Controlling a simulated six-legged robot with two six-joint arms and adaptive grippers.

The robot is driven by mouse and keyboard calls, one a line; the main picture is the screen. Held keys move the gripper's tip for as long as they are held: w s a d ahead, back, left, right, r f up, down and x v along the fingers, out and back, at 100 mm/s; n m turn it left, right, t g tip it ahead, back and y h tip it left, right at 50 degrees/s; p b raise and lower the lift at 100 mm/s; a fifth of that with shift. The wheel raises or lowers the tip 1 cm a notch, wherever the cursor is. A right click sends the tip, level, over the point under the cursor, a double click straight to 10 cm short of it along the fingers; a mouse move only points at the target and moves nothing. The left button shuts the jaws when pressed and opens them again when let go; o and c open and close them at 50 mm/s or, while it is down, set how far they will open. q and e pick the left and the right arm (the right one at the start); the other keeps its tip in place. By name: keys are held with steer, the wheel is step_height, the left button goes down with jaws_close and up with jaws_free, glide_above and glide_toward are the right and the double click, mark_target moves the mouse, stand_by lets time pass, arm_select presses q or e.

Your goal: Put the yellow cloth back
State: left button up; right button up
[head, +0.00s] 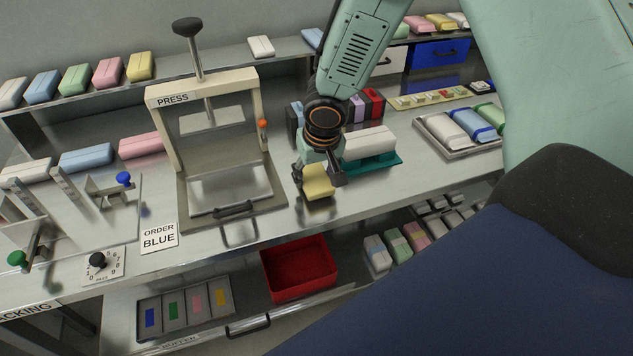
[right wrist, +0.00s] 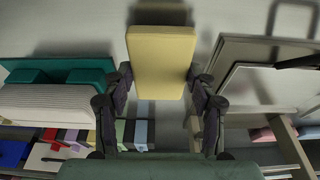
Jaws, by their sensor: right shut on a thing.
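The yellow cloth (head: 318,181) is a small pale yellow block-like piece, held at the bench just right of the press. My right gripper (head: 319,176) is shut on it. In the right wrist view the yellow cloth (right wrist: 161,60) stands out between the two fingers of my right gripper (right wrist: 160,88), over the grey bench top. From the head view I cannot tell whether it touches the bench. My left gripper is not in view.
The press (head: 215,150) stands left of my right gripper. A teal holder (head: 372,162) with a white block is close on the right. A tray (head: 455,135) of wrapped packs lies further right. A red bin (head: 298,270) sits below the bench edge.

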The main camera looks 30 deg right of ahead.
steer(key=shift+a+f, duration=0.35)
steer(key=shift+f, duration=0.3)
steer(key=shift+d+f, duration=0.1)
steer(key=shift+d, duration=0.2)
steer(key=shift+f+b, duration=0.1)
steer(key=shift+b, duration=0.2)
steer(key=o, duration=1.1)
steer(key=shift+a, duration=0.25)
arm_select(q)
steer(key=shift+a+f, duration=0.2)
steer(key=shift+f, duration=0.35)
arm_select(e)
steer(key=shift+d, duration=0.2)
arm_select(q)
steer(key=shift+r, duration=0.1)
